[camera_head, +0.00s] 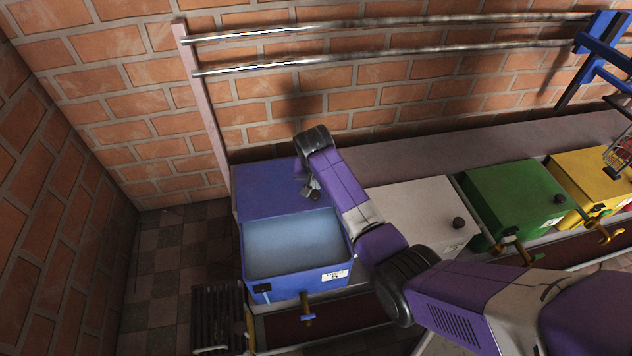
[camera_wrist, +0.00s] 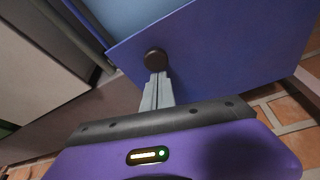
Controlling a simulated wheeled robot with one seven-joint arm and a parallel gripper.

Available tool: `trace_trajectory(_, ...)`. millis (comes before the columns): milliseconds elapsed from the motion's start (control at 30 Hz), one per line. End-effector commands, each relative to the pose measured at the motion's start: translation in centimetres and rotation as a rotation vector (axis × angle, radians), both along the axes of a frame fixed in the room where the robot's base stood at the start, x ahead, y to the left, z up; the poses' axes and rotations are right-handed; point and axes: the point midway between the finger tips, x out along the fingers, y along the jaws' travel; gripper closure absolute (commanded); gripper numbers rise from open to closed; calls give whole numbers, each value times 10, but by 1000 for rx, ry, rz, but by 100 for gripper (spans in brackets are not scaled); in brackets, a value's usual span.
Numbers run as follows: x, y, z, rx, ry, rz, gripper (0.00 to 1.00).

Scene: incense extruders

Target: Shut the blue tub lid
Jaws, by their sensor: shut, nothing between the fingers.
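The blue tub (camera_head: 295,287) stands at the left end of the row, and its pale blue inside shows through a wide opening. Its blue lid (camera_head: 262,188) sits at the back of the tub, towards the brick wall, clear of most of the opening; it also shows in the wrist view (camera_wrist: 225,55). A dark round knob (camera_wrist: 155,60) is on the lid.
A white tub (camera_head: 415,208), a green tub (camera_head: 510,200) and a yellow tub (camera_head: 590,175) stand to the right, lids on. Metal rails (camera_head: 390,58) run along the brick wall behind.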

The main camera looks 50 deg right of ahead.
Motion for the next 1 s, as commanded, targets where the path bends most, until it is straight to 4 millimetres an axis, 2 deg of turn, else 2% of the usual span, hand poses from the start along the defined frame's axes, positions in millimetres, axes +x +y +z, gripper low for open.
trace_trajectory(167, -4, 3, 2, 1, 1, 0, 100)
trace_trajectory(367, -22, 16, 6, 4, 4, 1, 100)
trace_trajectory(1000, -128, 86, 5, 2, 5, 1, 100)
